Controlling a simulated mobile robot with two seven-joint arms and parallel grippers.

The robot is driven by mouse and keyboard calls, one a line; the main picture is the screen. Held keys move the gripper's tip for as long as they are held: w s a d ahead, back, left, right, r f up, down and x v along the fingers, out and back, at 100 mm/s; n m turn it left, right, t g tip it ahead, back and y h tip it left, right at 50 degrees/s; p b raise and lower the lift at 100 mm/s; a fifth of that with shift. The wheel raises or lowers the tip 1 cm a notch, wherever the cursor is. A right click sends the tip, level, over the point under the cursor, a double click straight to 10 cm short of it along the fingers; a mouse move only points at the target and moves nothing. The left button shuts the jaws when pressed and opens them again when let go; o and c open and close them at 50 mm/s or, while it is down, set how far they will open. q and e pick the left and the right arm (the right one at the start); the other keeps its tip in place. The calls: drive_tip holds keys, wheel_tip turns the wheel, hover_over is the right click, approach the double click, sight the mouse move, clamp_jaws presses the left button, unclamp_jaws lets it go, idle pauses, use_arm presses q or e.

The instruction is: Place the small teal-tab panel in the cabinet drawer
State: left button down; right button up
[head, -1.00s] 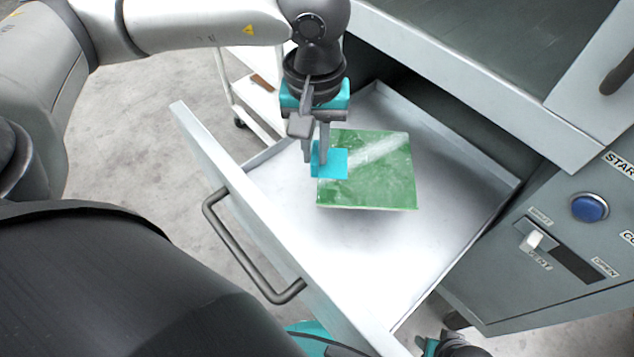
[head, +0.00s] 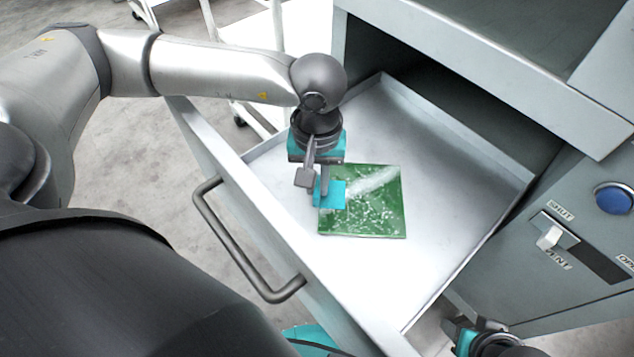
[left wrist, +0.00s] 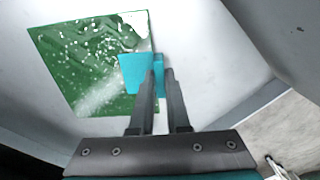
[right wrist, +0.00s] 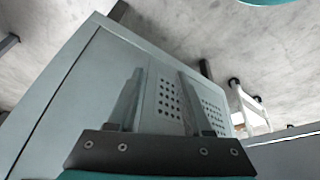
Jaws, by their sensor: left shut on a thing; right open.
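The small green panel (head: 372,212) has a teal tab (head: 328,194) on its left edge and whitish marks on its face. It is inside the open cabinet drawer (head: 440,240), low over the drawer floor; I cannot tell if it touches. My left gripper (head: 318,190) is shut on the teal tab. The left wrist view also shows the panel (left wrist: 95,60) and the tab (left wrist: 135,72) at the fingertips. My right gripper (head: 470,338) is at the bottom right of the head view, outside the drawer. In the right wrist view its fingers (right wrist: 160,95) are apart and empty.
The drawer's handle (head: 245,255) is on its front, facing me. The cabinet (head: 560,190) stands behind and to the right, with a blue button (head: 613,199) and a white switch (head: 549,238). A white cart (head: 262,120) stands beyond the drawer. The drawer floor around the panel is clear.

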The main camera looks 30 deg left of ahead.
drive_tip(key=shift+r, duration=0.1)
use_arm(q)
drive_tip(key=shift+f, duration=0.15)
drive_tip(key=c, duration=1.3)
unclamp_jaws()
drive_tip(key=o, duration=0.4)
use_arm(e)
drive_tip(key=shift+r, duration=0.25)
use_arm(q)
wheel_tip(320, 180, up, 12)
drive_tip(key=p, duration=0.4)
drive_tip(key=shift+r+p, duration=0.2)
drive_tip(key=shift+p, duration=0.1)
use_arm(e)
wheel_tip(320, 180, down, 10)
drive_tip(key=s+g, duration=0.1)
drive_tip(key=s, duration=0.2)
drive_tip(key=shift+d+g, duration=0.2)
drive_tip(key=shift+g, duration=0.1)
